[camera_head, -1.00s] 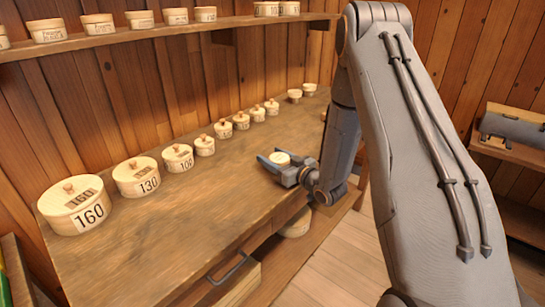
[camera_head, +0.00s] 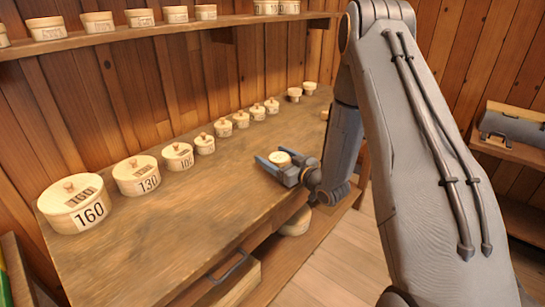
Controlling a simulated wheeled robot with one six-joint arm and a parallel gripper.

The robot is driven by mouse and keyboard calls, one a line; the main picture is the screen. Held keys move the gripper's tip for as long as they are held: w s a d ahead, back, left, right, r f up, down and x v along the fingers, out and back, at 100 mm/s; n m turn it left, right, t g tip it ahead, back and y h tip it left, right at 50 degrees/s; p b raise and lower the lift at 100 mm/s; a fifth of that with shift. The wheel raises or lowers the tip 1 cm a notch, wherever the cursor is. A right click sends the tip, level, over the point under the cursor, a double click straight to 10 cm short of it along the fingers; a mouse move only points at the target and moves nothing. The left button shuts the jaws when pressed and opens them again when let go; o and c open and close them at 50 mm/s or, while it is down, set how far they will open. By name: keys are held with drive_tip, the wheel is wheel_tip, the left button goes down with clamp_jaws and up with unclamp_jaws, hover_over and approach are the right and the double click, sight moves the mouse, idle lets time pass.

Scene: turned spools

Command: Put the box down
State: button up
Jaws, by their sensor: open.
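A small pale round wooden box (camera_head: 281,158) stands on the workbench (camera_head: 215,205), toward its right front edge. My gripper (camera_head: 270,163) is low over the bench with its two fingers on either side of this box. The jaws are open around it. The lower part of the box is partly hidden by the fingers, so I cannot tell whether a finger touches it.
A row of lidded round boxes runs along the back, from the large 160 box (camera_head: 76,204) through the 130 box (camera_head: 137,176) to smaller ones. A shelf (camera_head: 165,31) above holds more boxes. The bench's front middle is clear; a drawer (camera_head: 235,285) is below.

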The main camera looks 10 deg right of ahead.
sight(287, 163)
drive_tip(key=b+v, duration=0.1)
drive_tip(key=v, duration=1)
drive_tip(key=shift+d+b, duration=0.1)
drive_tip(key=shift+b, duration=0.3)
drive_tip(key=shift+s, duration=0.1)
